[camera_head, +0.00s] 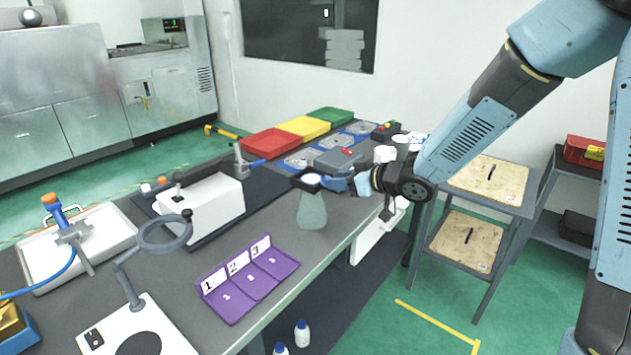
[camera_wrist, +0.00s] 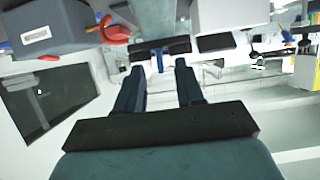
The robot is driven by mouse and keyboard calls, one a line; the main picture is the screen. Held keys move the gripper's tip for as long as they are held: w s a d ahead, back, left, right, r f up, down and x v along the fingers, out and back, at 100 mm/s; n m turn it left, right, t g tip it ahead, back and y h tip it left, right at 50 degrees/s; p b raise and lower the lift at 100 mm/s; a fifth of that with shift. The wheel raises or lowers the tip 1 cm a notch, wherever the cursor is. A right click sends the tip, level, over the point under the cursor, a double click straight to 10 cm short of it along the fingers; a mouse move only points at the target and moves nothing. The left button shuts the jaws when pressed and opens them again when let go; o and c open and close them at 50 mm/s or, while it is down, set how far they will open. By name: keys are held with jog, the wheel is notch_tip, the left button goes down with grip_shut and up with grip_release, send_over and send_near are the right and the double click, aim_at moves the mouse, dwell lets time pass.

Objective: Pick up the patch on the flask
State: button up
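The flask (camera_head: 312,210) is a translucent grey-green vessel standing upright near the right edge of the grey table. The patch (camera_head: 307,181) is a dark piece with a pale top lying on the flask's mouth. In the wrist view, which looks upside down, the patch (camera_wrist: 160,48) is a dark bar with a small blue tab, and the flask (camera_wrist: 156,20) shows beyond it. My gripper (camera_head: 335,184) is level with the patch, close on its right. Its two fingers (camera_wrist: 160,68) are apart, with the blue tab in line with the gap. Whether they touch it cannot be told.
A purple numbered tray (camera_head: 247,283) lies left of the flask. A white machine (camera_head: 205,208) and a ring magnifier (camera_head: 165,233) stand farther left. Red (camera_head: 270,142), yellow (camera_head: 304,127) and green (camera_head: 330,116) trays are behind. Bare tabletop surrounds the flask's front.

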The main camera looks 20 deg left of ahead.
jog(key=shift+x, duration=1)
jog(key=shift+c, duration=0.5)
grip_shut()
